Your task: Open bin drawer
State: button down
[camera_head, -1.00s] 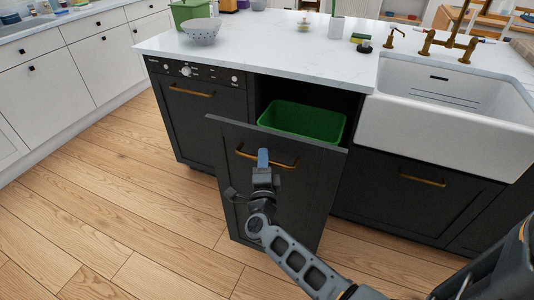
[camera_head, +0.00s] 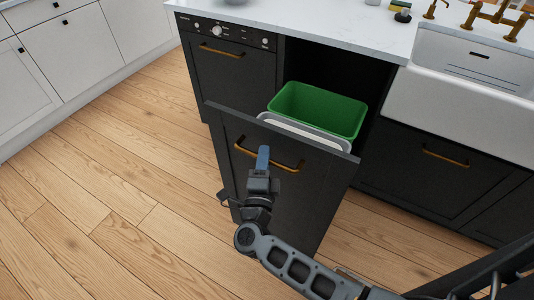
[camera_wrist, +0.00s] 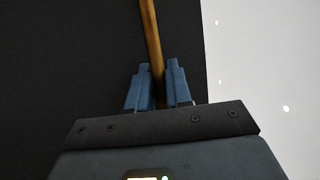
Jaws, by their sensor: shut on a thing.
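The bin drawer (camera_head: 285,205) is a dark front panel pulled well out from the island cabinet. A green bin (camera_head: 318,108) stands inside it, with the pale rim of a second bin (camera_head: 303,131) in front, nearer the panel. A brass bar handle (camera_head: 288,167) runs across the upper part of the panel. My gripper (camera_head: 263,158) is at the left half of this handle. In the wrist view its blue fingers (camera_wrist: 160,88) stand on either side of the brass bar (camera_wrist: 151,38), shut on it.
A dark appliance or cabinet front (camera_head: 232,80) with a knob stands left of the opening. A white sink (camera_head: 460,85) and dark cabinets are to the right. The wooden floor (camera_head: 110,205) in front and to the left is clear.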

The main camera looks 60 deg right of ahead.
jog(key=c, duration=1.1)
grip_release()
jog(key=shift+a, duration=0.1)
jog(key=b+v, duration=0.1)
jog(key=v, duration=0.6)
jog(key=shift+s+a+f+b, duration=0.1)
jog(key=shift+s+a+b, duration=0.15)
jog(key=shift+b, duration=0.15)
